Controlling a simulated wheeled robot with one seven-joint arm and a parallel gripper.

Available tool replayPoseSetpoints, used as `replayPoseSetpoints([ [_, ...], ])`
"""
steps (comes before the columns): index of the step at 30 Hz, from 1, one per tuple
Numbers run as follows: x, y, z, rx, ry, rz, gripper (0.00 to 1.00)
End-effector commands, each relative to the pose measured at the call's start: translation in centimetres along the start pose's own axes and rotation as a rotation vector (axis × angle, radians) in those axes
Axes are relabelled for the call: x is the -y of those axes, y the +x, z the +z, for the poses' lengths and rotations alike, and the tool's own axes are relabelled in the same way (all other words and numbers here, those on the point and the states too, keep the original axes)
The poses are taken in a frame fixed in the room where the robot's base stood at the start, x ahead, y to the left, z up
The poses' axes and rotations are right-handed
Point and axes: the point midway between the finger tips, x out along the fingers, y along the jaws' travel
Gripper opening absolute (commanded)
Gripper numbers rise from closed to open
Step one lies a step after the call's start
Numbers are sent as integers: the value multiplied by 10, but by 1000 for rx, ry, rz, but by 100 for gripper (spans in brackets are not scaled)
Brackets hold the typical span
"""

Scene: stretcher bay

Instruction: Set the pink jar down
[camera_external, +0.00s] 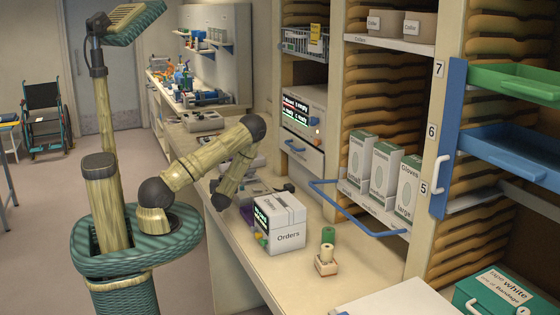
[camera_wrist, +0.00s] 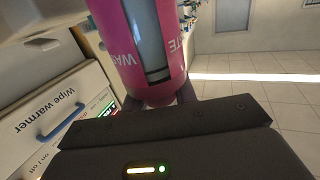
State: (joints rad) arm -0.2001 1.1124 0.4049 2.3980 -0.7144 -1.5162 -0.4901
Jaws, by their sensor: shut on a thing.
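The pink jar (camera_wrist: 105,28) fills the upper middle of the wrist view. It has a grey window strip and white lettering that appears upside down, partly reading "WA" and "TE". My gripper (camera_wrist: 155,100) is shut on the jar, with dark fingers at its near end. The jar's far end is cut off by the frame, so I cannot tell whether it touches a surface. In the external view my arm reaches over the counter (camera_external: 355,262), and the jar and gripper are not clearly visible behind the white Orders box (camera_external: 287,236).
A wipe warmer (camera_wrist: 50,120) with a blue handle stands at left in the wrist view. Glove boxes (camera_external: 384,170) line a shelf. Bare counter shows nearby.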

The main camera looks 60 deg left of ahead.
Motion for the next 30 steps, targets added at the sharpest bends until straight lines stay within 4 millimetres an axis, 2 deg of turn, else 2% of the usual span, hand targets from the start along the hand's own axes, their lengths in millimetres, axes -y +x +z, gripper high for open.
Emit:
replayPoseSetpoints([
  [6,0,1,25,1,1,0,0],
  [20,0,2,33,0,-1,0,0],
  [21,0,1,32,1,-1,0,31],
  [24,0,1,32,1,0,0,50],
  [30,0,1,32,1,0,0,50],
])
